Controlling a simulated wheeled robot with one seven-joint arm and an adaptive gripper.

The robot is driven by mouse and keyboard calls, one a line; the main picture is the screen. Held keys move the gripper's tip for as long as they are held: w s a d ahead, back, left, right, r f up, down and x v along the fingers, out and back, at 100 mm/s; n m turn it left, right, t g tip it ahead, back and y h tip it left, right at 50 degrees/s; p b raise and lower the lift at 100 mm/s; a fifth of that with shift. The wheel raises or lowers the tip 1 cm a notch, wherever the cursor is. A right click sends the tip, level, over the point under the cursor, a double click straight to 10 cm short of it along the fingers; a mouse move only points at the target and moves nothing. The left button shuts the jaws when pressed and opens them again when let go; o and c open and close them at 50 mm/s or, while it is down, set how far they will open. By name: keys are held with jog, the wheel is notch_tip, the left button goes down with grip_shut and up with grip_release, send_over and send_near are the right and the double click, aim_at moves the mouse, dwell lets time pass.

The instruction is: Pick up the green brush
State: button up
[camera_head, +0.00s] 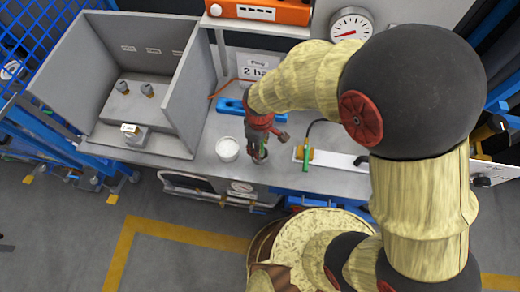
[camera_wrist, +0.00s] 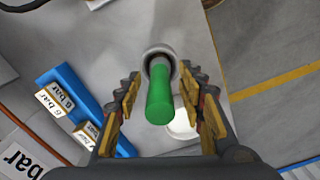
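The green brush (camera_wrist: 160,100) shows in the wrist view as a thick green handle standing in a small round grey holder (camera_wrist: 152,54). Its lower end is hidden in the holder. My gripper (camera_wrist: 163,97) is open, with one finger on each side of the green handle and a gap on both sides. In the head view my gripper (camera_head: 262,140) is low over the bench, and only a bit of green and the dark holder (camera_head: 261,156) show beneath it.
A white cup (camera_head: 228,149) stands just left of my gripper on the grey bench. A green-handled tool (camera_head: 306,160) with a black hose lies to the right. A blue block (camera_head: 233,106) with labels is behind. A grey open box (camera_head: 95,85) stands at the left.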

jog(key=shift+r, duration=0.1)
jog(key=shift+c, duration=0.2)
grip_shut()
